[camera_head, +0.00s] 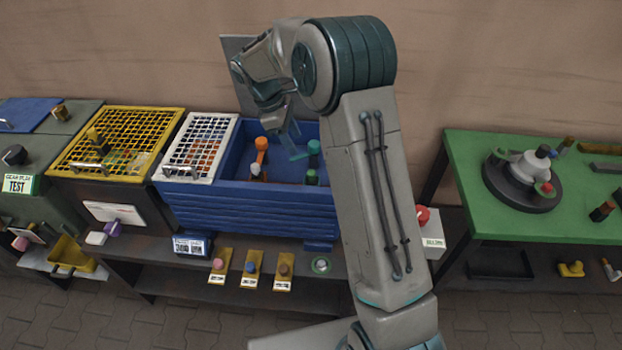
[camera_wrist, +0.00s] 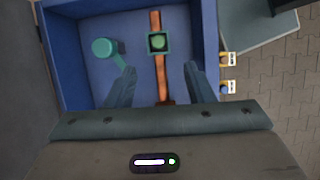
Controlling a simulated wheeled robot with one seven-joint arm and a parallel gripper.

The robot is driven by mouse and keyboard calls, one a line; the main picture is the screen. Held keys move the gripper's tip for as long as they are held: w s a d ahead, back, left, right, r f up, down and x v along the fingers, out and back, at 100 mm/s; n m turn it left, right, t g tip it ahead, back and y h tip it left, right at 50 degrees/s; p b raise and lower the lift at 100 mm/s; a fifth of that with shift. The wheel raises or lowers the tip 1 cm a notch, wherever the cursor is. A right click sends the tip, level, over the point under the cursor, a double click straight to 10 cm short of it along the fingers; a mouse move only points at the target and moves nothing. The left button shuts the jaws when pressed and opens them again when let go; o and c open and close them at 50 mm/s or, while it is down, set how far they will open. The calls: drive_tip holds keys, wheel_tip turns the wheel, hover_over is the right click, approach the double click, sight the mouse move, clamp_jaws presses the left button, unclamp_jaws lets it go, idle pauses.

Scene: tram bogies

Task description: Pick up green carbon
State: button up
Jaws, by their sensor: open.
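A small piece with a round green top stands in the blue bin (camera_head: 240,205), near its right end (camera_head: 312,177). In the wrist view this green-topped piece (camera_wrist: 158,41) sits within a dark green square, in line with an orange-brown bar (camera_wrist: 156,20). I take it as the green carbon; its lower part is hidden. A teal round-headed piece (camera_head: 314,147) stands behind it, and shows left of it in the wrist view (camera_wrist: 104,48). My gripper (camera_wrist: 160,70) is open and empty over the bin, its fingers pointing towards the green-topped piece, apart from it.
An orange piece (camera_head: 261,145) and a small white-tipped piece (camera_head: 255,169) stand farther left in the bin. A white grid (camera_head: 202,135) covers its left end. Bin walls surround the pieces. A yellow grid box (camera_head: 112,140) stands left, a green table (camera_head: 470,190) right.

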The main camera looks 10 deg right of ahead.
sight(311, 172)
drive_tip(key=p+x, duration=0.2)
drive_tip(key=x, duration=1.2)
drive_tip(key=shift+w+a+f+p, duration=0.1)
drive_tip(key=shift+f+p, duration=0.15)
drive_tip(key=shift+p, duration=0.1)
clamp_jaws()
